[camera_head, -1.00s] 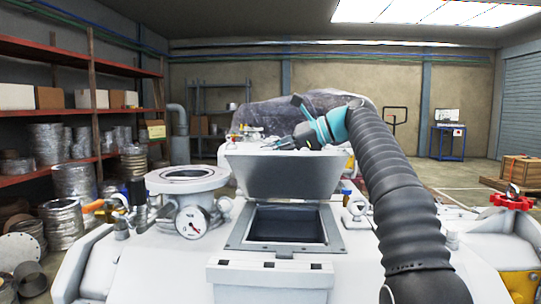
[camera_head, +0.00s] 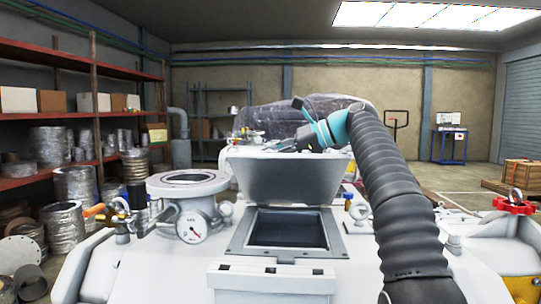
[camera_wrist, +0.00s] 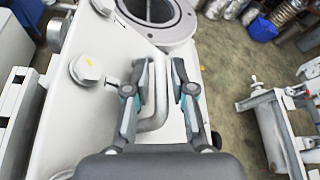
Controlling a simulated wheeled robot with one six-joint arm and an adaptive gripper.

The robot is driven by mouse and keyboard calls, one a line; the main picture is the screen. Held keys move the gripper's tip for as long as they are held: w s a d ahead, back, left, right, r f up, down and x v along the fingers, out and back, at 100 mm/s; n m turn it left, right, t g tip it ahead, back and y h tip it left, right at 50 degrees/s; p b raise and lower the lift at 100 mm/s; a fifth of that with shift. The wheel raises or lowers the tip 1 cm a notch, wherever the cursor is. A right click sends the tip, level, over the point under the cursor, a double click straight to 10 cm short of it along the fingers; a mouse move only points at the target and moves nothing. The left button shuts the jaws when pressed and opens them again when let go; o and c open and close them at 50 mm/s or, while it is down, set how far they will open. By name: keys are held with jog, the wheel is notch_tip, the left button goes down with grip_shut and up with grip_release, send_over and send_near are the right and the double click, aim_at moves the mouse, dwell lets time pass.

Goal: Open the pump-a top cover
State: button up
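The pump's top cover (camera_head: 284,178) is a grey plate standing raised and tilted at the back of a square opening (camera_head: 288,229), whose dark inside shows in the head view. My gripper (camera_head: 290,144) is at the cover's upper edge, partly hidden behind it. In the wrist view my gripper (camera_wrist: 158,68) has its two fingers apart, with a bent metal bar handle (camera_wrist: 159,100) showing between them. I see no finger clearly pressed on the bar. Which part carries the bar is unclear.
A round flanged port (camera_head: 188,183) and a pressure gauge (camera_head: 192,226) stand left of the opening. A red valve handle (camera_head: 513,206) is at the right. The wrist view shows bolts (camera_wrist: 86,69) on white housing and a round flange (camera_wrist: 158,14). Shelves (camera_head: 75,115) line the left wall.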

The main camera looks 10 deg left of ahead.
jog(key=shift+d, duration=0.1)
jog(key=shift+v, duration=1.4)
jog(key=shift+d+r, duration=0.1)
jog(key=shift+d, duration=0.55)
jog(key=d, duration=1)
jog(key=shift+s+d, duration=0.25)
jog(key=shift+d, duration=0.05)
